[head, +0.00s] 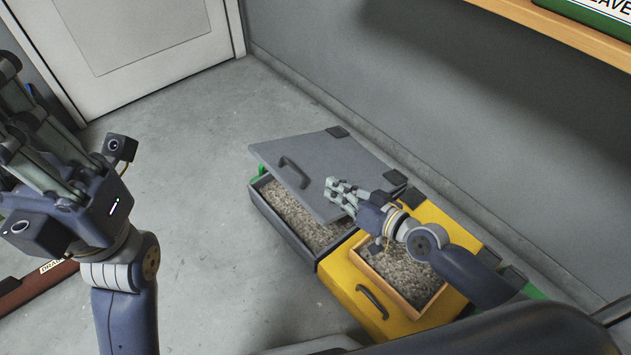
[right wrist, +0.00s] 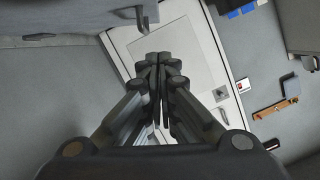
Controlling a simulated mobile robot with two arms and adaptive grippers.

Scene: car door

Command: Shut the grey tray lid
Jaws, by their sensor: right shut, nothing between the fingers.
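The grey tray (head: 283,232) sits on the floor, filled with gravel-like bits. Its grey lid (head: 330,165) is partly open and tilted, with black hinges on the far right side and the near edge raised above the tray. A dark handle (head: 293,171) is on the lid's top. My right gripper (head: 334,187) is shut and empty, over or beside the lid's near right corner; I cannot tell if it touches. In the right wrist view its fingers (right wrist: 160,62) are together. My left gripper (head: 22,125) is raised at the left, partly cut off, its fingers unclear.
A yellow tray (head: 345,283) with gravel stands against the grey tray, under my right arm. A grey wall (head: 440,110) runs behind the trays, with a wooden shelf (head: 560,32) above. The floor left of the trays is clear towards a white door (head: 140,35).

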